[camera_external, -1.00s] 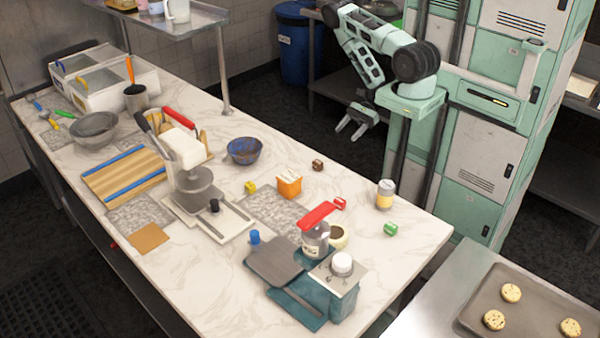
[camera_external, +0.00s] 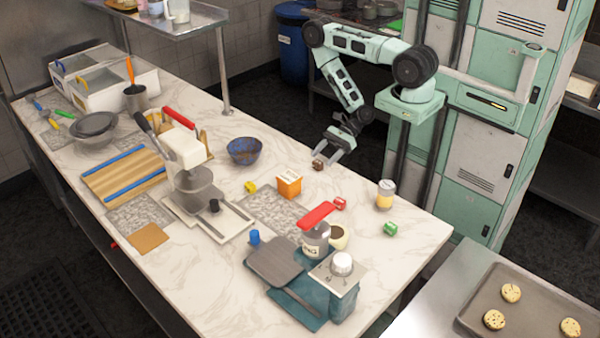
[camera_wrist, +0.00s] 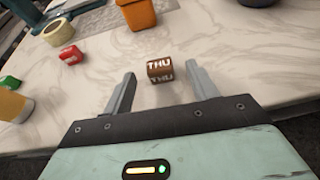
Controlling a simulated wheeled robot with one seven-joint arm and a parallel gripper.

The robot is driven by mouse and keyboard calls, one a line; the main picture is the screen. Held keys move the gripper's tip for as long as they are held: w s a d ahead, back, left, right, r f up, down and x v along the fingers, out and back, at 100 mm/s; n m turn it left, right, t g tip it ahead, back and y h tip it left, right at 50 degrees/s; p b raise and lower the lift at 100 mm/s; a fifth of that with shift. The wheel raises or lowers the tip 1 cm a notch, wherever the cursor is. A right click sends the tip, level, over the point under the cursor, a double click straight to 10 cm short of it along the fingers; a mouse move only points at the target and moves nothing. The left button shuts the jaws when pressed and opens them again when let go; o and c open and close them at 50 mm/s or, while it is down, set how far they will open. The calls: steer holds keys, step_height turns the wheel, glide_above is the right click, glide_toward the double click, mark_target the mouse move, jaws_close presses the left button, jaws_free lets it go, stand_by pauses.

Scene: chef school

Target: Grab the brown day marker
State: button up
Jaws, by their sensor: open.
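The brown day marker (camera_wrist: 159,69) is a small cube with "THU" in white letters on its faces. It stands on the marble counter near the counter's edge. It also shows in the external view (camera_external: 318,165), beside my gripper's fingertips. My gripper (camera_wrist: 159,82) is open and empty. In the wrist view the marker lies ahead, between the lines of the two fingers, with a gap to each side. In the external view my gripper (camera_external: 331,158) reaches in over the counter's back edge, close to the marker.
An orange container (camera_external: 289,186) stands left of the marker. A red day marker (camera_external: 340,203), a green one (camera_external: 390,228) and a yellow one (camera_external: 250,187) lie apart. A can (camera_external: 385,194) stands to the right. A blue bowl (camera_external: 244,151) is farther left. Marble around the brown marker is clear.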

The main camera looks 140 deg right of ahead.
mark_target(320, 161)
steer(key=shift+p+x, duration=0.75)
steer(key=shift+x, duration=1.25)
steer(key=c, duration=1)
steer(key=shift+c, duration=0.3)
steer(key=shift+r, duration=0.1)
